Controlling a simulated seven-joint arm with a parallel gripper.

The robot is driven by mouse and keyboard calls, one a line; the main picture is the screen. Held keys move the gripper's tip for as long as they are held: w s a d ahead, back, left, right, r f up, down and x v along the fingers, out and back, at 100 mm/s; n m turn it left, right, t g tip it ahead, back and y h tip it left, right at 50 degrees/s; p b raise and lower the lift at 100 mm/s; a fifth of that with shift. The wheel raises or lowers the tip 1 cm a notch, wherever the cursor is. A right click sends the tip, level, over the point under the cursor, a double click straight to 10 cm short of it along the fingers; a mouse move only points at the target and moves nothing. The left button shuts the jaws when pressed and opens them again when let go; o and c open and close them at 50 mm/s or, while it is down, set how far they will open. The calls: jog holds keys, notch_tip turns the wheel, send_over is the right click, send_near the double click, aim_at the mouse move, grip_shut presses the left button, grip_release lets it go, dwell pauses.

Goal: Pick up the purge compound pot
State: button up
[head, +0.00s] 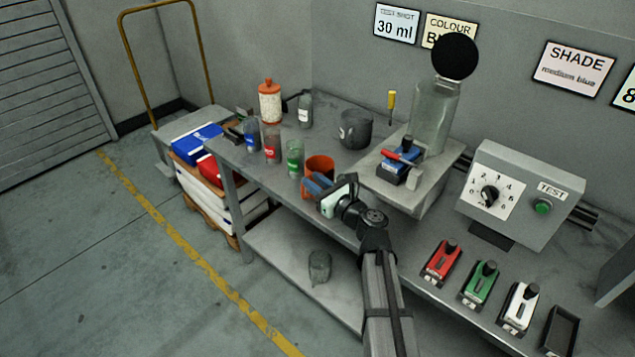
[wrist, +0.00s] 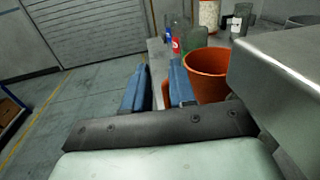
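No label reading purge compound is legible, so I cannot tell for certain which vessel is the pot. An open orange-red pot (head: 321,162) stands near the bench's front edge; in the wrist view the orange-red pot (wrist: 207,66) is just right of my right finger. A narrow orange-red piece shows between the fingers, possibly its handle. My gripper (head: 316,183) is beside this pot, its blue fingers apart in the wrist view (wrist: 158,68). I cannot tell whether they touch it. A white speckled jar with an orange lid (head: 270,104) and a dark grey pot (head: 355,129) stand further back.
Blue-, red- and green-marked bottles (head: 294,157) stand left of the orange-red pot. A raised grey platform (head: 415,197) carrying a hopper machine rises close on the right. The control box (head: 520,195) is further right. The floor (head: 120,270) left of the bench is open.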

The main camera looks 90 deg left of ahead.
notch_tip(320, 180, down, 8)
jog(key=shift+r, duration=0.1)
jog(key=shift+s+a+f, duration=0.2)
jog(key=shift+x, duration=3.5)
jog(key=shift+r, duration=0.1)
grip_shut()
